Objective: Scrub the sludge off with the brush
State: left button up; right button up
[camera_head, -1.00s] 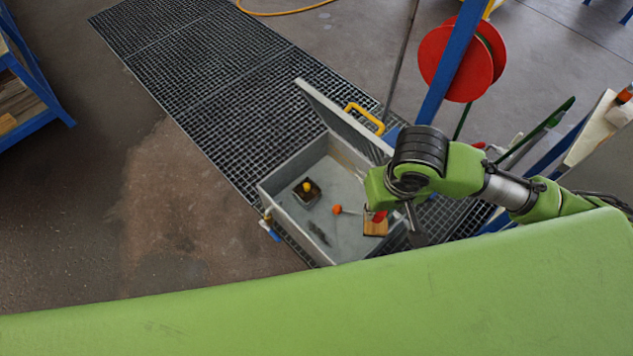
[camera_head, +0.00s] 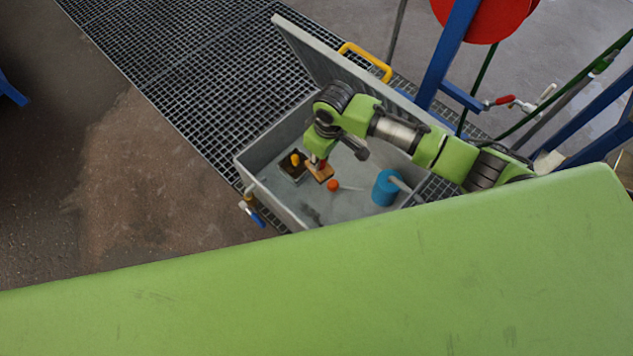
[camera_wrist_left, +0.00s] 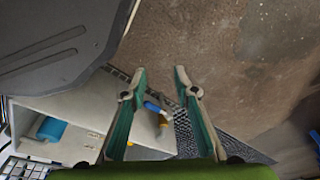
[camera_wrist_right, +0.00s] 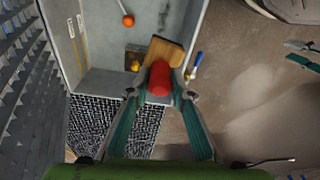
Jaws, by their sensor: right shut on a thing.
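My right gripper (camera_head: 318,154) is inside the open grey vessel (camera_head: 250,185), shut on the red handle (camera_wrist_right: 158,78) of a wooden-block brush (camera_head: 319,172). The brush's block (camera_wrist_right: 164,50) also shows in the right wrist view. The brush is beside a dark square piece with a yellow knob (camera_head: 293,165) on the vessel floor; I cannot tell whether it touches the floor. A dark smear (camera_head: 310,214), possibly sludge, lies nearer the front wall. My left gripper (camera_wrist_left: 161,75) is open and empty, and outside the head view.
An orange ball (camera_head: 333,185) on a rod and a blue cylinder (camera_head: 386,188) are in the vessel. Its lid (camera_head: 325,60) stands open with a yellow handle (camera_head: 364,61). A blue-handled valve (camera_head: 252,215) sticks out at left. Blue posts and pipes stand at right; grating (camera_head: 170,65) lies behind.

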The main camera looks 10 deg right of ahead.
aim_at(317, 175)
pick_arm(q)
jog(key=shift+w+f+b, duration=0.1)
jog(key=shift+w+b, duration=0.4)
jog(key=shift+b, duration=0.15)
pick_arm(e)
jog(key=f, duration=0.2)
jog(key=f+n, duration=0.1)
jog(key=f, duration=0.2)
jog(key=a+f+n, duration=0.1)
jog(key=f, duration=0.1)
jog(key=shift+s+f, duration=0.3)
jog(key=shift+f, duration=0.05)
pick_arm(q)
jog(key=shift+f, duration=0.1)
